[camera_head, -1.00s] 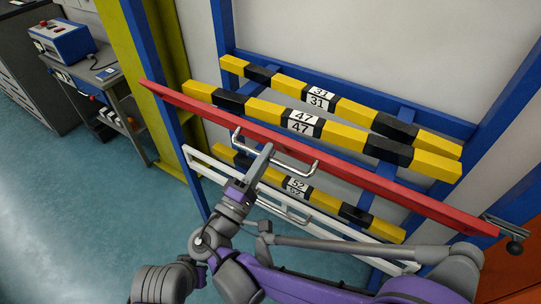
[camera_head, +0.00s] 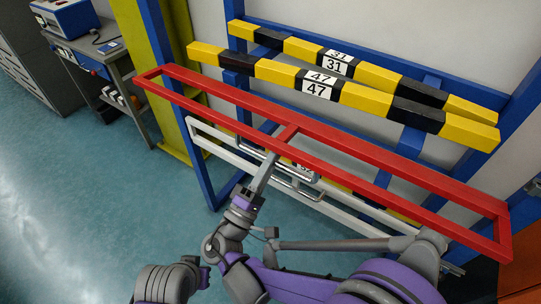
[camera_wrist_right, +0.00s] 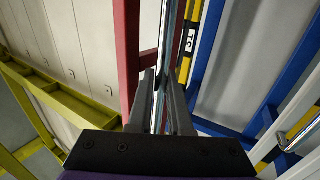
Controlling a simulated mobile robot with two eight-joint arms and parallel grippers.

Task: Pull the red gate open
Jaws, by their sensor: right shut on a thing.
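The red gate (camera_head: 330,152) is a long rectangular frame with a crossbar, tilted so that its opening shows in the head view. It stands out in front of the blue rack, and its red frame also shows in the wrist view (camera_wrist_right: 127,50). My right gripper (camera_head: 270,162) is at the middle of the gate, shut on its metal handle (camera_head: 298,174). In the wrist view the right gripper's fingers (camera_wrist_right: 160,98) close around the handle bar (camera_wrist_right: 168,50). The fingers partly hide the handle. My left gripper is not in view.
A white gate (camera_head: 222,146) is below the red one, partly behind my arm. Yellow and black numbered beams (camera_head: 375,100) lie on the blue rack (camera_head: 180,105) behind. A grey workbench (camera_head: 98,52) stands at the left. The blue floor (camera_head: 85,200) at left is clear.

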